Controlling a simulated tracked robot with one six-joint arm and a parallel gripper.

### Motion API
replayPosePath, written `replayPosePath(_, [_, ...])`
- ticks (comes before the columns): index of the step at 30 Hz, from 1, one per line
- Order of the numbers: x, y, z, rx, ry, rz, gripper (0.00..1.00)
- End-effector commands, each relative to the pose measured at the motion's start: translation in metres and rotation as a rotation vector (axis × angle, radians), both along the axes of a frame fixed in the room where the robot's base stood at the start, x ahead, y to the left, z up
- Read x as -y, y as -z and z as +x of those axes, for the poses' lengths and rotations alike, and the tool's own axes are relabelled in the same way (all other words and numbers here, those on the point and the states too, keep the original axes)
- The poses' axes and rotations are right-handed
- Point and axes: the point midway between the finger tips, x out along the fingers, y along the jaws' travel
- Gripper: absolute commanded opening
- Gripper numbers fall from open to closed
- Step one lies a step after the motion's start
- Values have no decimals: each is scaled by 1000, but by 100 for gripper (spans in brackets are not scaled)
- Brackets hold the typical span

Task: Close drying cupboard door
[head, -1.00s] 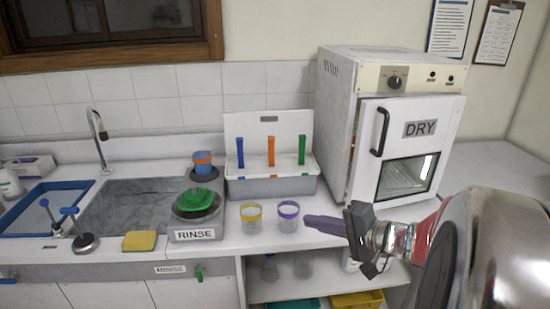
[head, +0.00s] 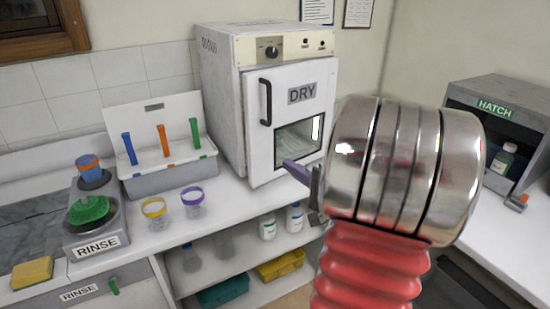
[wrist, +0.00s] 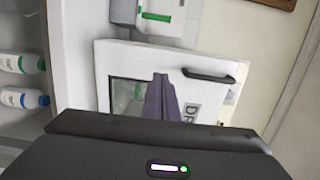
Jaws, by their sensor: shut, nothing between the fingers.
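The drying cupboard (head: 222,100) is a white box on the counter with a dial panel on top. Its white door (head: 262,150) has a DRY label, a window and a black handle (head: 265,102) on the left side. The door looks nearly flush but stands slightly proud of the body; I cannot tell if it is fully shut. My gripper (head: 292,168), with purple fingers, is shut and empty in front of the door's lower part. In the wrist view the fingers (wrist: 162,95) overlap the door (wrist: 140,58) between window and label; contact is unclear.
Yellow- and purple-rimmed beakers (head: 154,207) (head: 193,198) stand left of my gripper. A rack (head: 172,182) with coloured strips is behind them. Bottles (head: 268,228) stand on the shelf below. A grey hatch (head: 500,95) stands on the right counter.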

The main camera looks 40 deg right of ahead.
Motion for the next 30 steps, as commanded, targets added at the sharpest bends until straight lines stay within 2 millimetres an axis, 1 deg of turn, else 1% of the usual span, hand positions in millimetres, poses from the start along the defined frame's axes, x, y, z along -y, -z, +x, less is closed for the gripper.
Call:
replayPosePath(5, [1, 0, 16, 0, -3, 1, 0])
replayPosePath(8, [3, 1, 29, -1, -4, 1, 0])
replayPosePath(24, [13, 1, 109, 0, -4, 1, 0])
replayPosePath(27, [15, 1, 122, -1, -4, 0, 0])
replayPosePath(30, [17, 0, 130, 0, -2, 0, 0])
